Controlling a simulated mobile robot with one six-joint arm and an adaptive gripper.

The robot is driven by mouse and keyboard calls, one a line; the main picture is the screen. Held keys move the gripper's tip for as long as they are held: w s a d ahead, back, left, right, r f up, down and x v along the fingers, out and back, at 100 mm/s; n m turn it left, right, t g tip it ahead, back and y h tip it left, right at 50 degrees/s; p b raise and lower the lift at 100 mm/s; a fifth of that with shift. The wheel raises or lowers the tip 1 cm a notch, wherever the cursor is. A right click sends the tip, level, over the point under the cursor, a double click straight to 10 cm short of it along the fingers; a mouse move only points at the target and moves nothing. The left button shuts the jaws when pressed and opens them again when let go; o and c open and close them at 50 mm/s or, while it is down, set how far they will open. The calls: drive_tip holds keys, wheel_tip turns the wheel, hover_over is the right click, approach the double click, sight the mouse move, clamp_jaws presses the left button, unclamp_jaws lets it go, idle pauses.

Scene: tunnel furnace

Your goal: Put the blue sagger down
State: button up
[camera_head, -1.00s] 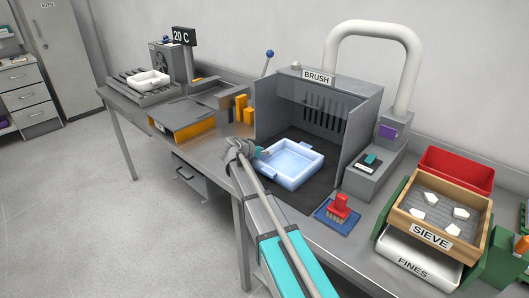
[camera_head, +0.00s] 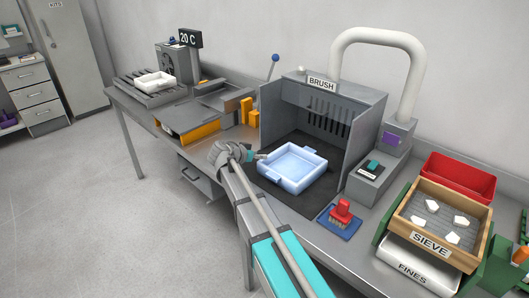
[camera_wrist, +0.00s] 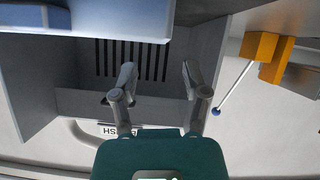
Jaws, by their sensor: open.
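The blue sagger (camera_head: 291,168) is a pale blue, shallow square tray with side lugs. It sits level and looks empty on the dark mat of the brush booth (camera_head: 365,135). My gripper (camera_head: 262,156) is at the sagger's left side, by the booth's open front, with a small gap between them. In the wrist view my gripper (camera_wrist: 157,72) has its two fingers spread with nothing between them. Part of the sagger (camera_wrist: 115,18) shows along the top of that view, beyond the fingertips.
A red brush (camera_head: 342,211) lies on a blue pad just right of the booth. The sieve box (camera_head: 412,222) and a red bin (camera_head: 460,178) are further right. Orange blocks (camera_head: 248,111) stand left of the booth. A white sagger (camera_head: 154,79) is on the far-left rack.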

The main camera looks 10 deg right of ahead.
drive_tip(key=shift+p+v, duration=0.9)
drive_tip(key=shift+v, duration=1.65)
drive_tip(key=shift+s, duration=0.1)
